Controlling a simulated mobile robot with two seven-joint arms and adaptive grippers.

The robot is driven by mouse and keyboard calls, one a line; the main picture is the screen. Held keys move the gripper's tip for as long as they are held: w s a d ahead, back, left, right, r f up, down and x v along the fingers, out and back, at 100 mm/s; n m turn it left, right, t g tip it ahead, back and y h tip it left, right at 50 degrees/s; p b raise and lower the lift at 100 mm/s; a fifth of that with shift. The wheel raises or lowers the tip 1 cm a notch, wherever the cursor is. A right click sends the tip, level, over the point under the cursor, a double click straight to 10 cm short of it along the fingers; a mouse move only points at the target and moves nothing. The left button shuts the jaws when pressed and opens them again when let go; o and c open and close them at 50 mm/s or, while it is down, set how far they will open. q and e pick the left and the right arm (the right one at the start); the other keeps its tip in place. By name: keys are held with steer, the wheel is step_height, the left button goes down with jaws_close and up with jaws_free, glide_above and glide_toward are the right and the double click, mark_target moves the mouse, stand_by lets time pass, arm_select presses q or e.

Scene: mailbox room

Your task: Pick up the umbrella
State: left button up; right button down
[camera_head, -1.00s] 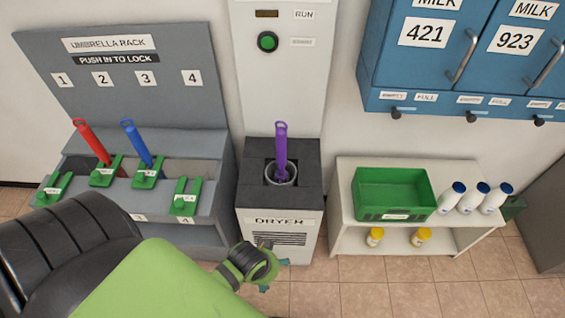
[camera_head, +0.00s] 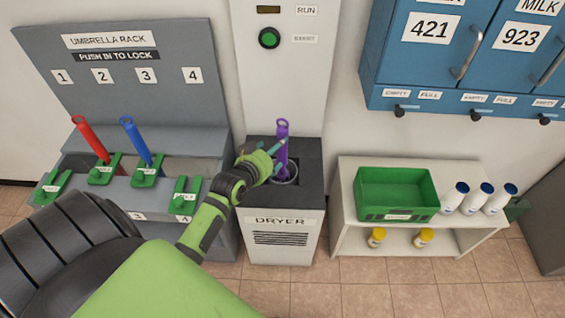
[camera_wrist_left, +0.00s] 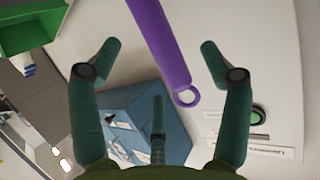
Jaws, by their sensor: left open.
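A purple umbrella (camera_head: 282,136) stands upright in the round grey holder (camera_head: 287,173) of the dryer, with a ring at its top end. My left gripper (camera_head: 276,158) is at the umbrella's upper part, just left of it in the head view. In the left wrist view the umbrella (camera_wrist_left: 160,40) lies between the spread fingers of my left gripper (camera_wrist_left: 155,65), with visible room on both sides. The fingers are open and do not appear to touch it. My right gripper is not in view.
The umbrella rack (camera_head: 120,90) at left holds a red umbrella (camera_head: 91,140) and a blue umbrella (camera_head: 137,143). The dryer (camera_head: 281,240) has a green button (camera_head: 269,38). A white shelf (camera_head: 345,190) at right bears a green crate (camera_head: 397,213) and several white bottles. Blue milk lockers (camera_head: 440,65) hang above.

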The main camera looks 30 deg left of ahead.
mark_target(283, 147)
arm_select(q)
steer(key=x, duration=0.7)
steer(key=shift+d+f+b, duration=0.15)
steer(key=shift+d+b, duration=0.2)
steer(key=shift+b, duration=0.05)
steer(key=shift+s, duration=0.1)
jaws_close()
